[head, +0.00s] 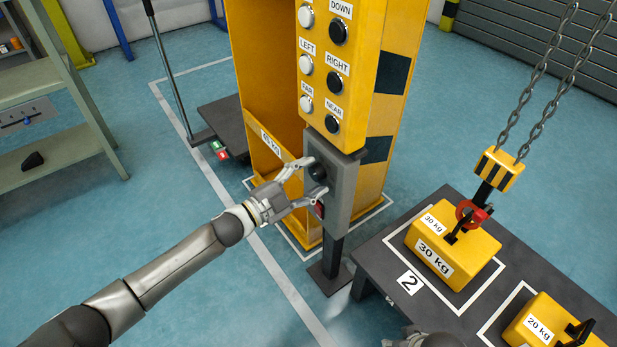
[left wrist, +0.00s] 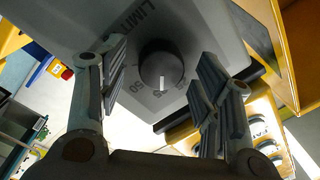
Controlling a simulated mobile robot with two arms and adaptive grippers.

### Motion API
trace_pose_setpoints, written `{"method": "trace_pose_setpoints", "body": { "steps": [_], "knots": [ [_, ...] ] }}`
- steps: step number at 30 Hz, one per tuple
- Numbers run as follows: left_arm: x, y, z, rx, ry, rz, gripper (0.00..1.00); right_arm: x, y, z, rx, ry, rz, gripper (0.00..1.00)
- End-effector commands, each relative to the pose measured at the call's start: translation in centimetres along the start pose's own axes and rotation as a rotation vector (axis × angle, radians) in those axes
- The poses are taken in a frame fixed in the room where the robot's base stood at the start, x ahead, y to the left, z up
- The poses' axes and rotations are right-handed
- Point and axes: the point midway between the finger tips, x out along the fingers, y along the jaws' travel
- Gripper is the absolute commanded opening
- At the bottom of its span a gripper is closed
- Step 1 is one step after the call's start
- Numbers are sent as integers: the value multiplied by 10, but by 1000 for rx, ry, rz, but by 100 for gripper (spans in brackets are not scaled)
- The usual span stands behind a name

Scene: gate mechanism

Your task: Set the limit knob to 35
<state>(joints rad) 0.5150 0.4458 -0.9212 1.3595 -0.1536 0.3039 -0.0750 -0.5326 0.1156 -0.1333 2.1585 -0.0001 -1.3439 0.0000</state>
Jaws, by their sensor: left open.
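The limit knob (head: 317,170) is a round black knob on the grey control box (head: 342,185) below the yellow button panel. In the left wrist view the knob (left wrist: 160,66) shows face-on, with a white pointer line towards the bottom of the picture. Lettering that reads LIMIT is beside it; the scale numbers are partly hidden and hard to read. My left gripper (head: 319,176) is open in front of the box, its fingers on both sides of the knob. Gaps show between fingers and knob in the wrist view. My right gripper (head: 407,341) shows only in part at the bottom edge.
The yellow panel (head: 340,60) above has LEFT, RIGHT, UP-row and NEAR buttons. To the right, a dark table (head: 390,255) bears a 30 kg weight (head: 455,245) under a chain hook (head: 495,170), and a 20 kg weight (head: 555,325).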

Motion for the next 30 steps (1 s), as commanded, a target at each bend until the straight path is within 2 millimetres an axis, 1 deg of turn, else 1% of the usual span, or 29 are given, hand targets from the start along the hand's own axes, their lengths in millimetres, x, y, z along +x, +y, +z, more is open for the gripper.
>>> {"method": "trace_pose_setpoints", "body": {
  "steps": [5, 8, 11, 15, 21, 25, 30],
  "knots": [
    [-2, 0, 0, 0, 0, -1, 59, 1, -3, 2, 0, -6, -6, 40],
    [-11, 0, 1, 0, -1, 0, 59, 1, -2, 1, 1, -4, -4, 40],
    [-28, 1, 1, 0, -3, 2, 59, 1, -2, 1, 1, -3, -4, 40],
    [-59, 1, 1, -1, -3, 2, 59, 0, -1, 0, 1, -1, -3, 40],
    [-98, 1, 1, -1, -2, 1, 59, 0, -1, 0, 1, 0, -2, 40],
    [-113, 0, 1, -1, -2, 0, 59, 0, -1, 0, 1, 0, -2, 40],
    [-120, 0, 0, 0, 1, 0, 59, 0, -1, 0, 1, 0, -2, 40]
  ]
}}
